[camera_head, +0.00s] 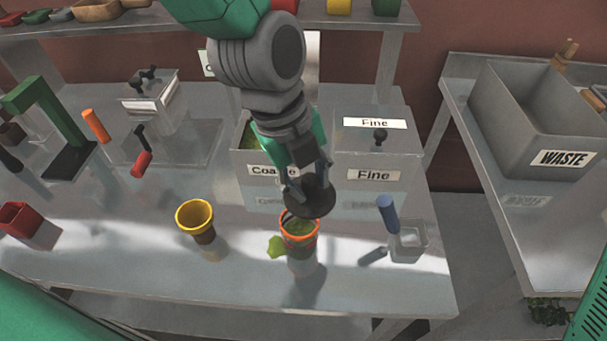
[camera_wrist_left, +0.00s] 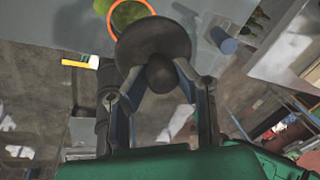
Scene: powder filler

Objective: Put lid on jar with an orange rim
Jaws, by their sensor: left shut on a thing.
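The jar with an orange rim (camera_head: 300,239) stands upright on the bench in the head view, with green powder inside. Its orange rim (camera_wrist_left: 118,6) also shows at the top of the left wrist view. My left gripper (camera_head: 306,185) is shut on a dark round lid (camera_head: 312,203) by its knob. The lid is tilted and sits just above the far side of the jar's rim. In the wrist view the lid (camera_wrist_left: 152,42) overlaps part of the jar's opening, so I cannot tell whether they touch. My right gripper is not in view.
A yellow-rimmed cup (camera_head: 196,218) stands left of the jar. A blue-handled tool (camera_head: 387,212) and a small clear dish (camera_head: 408,243) are to the right. Boxes labelled Coarse and Fine (camera_head: 376,152) stand behind. Green powder (camera_head: 276,246) lies beside the jar. A WASTE bin (camera_head: 520,110) is far right.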

